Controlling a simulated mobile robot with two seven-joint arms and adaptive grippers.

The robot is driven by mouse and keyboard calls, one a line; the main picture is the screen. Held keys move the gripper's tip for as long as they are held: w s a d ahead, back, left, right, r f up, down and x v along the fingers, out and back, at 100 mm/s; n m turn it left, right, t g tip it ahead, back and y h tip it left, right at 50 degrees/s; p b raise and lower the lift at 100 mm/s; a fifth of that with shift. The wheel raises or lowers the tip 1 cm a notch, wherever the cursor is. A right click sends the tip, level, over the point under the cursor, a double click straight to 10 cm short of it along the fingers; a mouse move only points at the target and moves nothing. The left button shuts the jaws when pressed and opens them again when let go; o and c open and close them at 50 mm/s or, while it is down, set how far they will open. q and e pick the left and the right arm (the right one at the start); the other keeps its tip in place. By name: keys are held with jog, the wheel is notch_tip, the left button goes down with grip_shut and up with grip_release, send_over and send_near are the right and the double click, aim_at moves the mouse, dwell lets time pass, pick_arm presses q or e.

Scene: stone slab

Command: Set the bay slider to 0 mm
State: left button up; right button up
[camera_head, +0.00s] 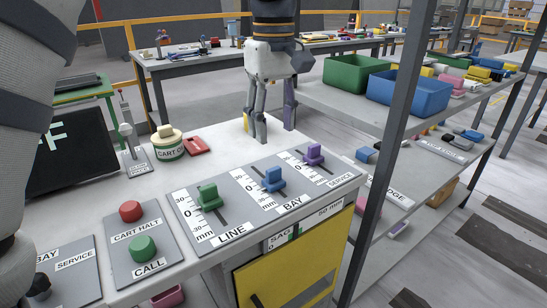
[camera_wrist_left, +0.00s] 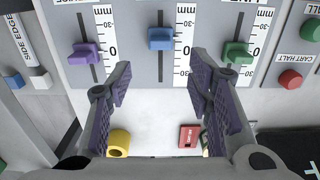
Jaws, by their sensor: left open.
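The bay slider is a blue knob (camera_head: 274,180) in the middle slot of the grey slider panel (camera_head: 232,222), above the BAY label. In the left wrist view the blue knob (camera_wrist_left: 160,39) sits a little off the 0 mark, toward the label end of its scale. My left gripper (camera_head: 274,126) points down behind the panel's far edge, open and empty. In the left wrist view its open fingers (camera_wrist_left: 160,82) lie either side of the slot's line, short of the knob and not touching it. My right gripper is not in view.
A green LINE slider (camera_head: 209,197) and a purple SERVICE slider (camera_head: 313,154) flank the blue one. Red (camera_head: 131,211) and green (camera_head: 142,248) buttons stand at left. A round cream-and-green container (camera_head: 168,147) and a red object (camera_head: 197,145) lie behind. A dark post (camera_head: 385,155) rises at right.

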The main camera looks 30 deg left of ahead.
aim_at(274, 168)
pick_arm(q)
notch_tip(274, 168, down, 9)
jog(key=shift+s+f, duration=0.1)
grip_shut()
